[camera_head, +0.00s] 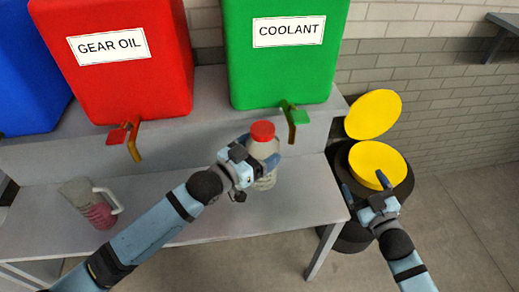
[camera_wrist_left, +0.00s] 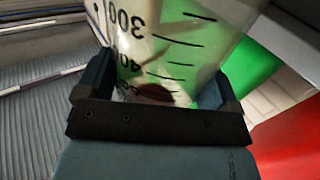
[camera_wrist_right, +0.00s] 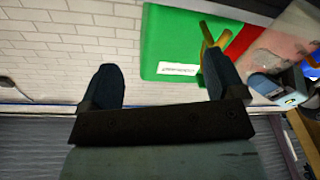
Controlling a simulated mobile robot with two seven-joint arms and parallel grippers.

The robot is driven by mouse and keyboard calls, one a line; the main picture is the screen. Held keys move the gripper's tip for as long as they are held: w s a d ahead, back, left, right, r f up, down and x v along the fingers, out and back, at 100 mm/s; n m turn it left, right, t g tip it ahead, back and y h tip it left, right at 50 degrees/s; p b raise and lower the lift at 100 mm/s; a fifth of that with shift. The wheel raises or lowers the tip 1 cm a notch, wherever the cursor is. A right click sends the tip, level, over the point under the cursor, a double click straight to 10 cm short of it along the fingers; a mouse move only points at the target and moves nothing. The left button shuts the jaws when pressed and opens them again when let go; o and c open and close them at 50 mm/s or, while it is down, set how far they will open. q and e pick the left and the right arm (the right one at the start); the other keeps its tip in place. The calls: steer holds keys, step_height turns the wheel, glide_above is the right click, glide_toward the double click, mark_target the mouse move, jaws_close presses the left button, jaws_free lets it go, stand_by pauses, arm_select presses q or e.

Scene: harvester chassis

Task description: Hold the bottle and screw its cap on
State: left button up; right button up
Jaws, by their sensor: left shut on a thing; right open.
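I cannot tell whether the cap is threaded tight. My left gripper (camera_head: 258,155) is shut around the bottle's body and holds it roughly upright by the bench's front area, below the green tank. My right gripper (camera_head: 366,188) is open and empty, to the right of the bottle, in front of the yellow-topped drum. Its spread fingers also show in the right wrist view (camera_wrist_right: 165,85).
The green COOLANT tank (camera_head: 280,70) and red GEAR OIL tank (camera_head: 115,70) stand on a raised shelf, with taps hanging down. A jug with pink liquid (camera_head: 100,215) stands on the grey bench (camera_head: 240,222) at left. The yellow-topped drum (camera_head: 375,160) stands right of the bench.

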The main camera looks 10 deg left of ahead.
steer(key=s+f+m+g+h, duration=0.2)
steer(key=s+f+m+g, duration=0.1)
steer(key=s+f, duration=0.5)
steer(key=s+a+f+m+g+h, duration=0.1)
steer(key=s+f+m+g+h, duration=0.1)
steer(key=s+f, duration=0.6)
steer(key=s+m+g, duration=0.1)
steer(key=s, duration=0.4)
steer(key=shift+s+f+g, duration=0.25)
steer(key=shift+f+g, duration=0.05)
steer(key=shift+g, duration=0.1)
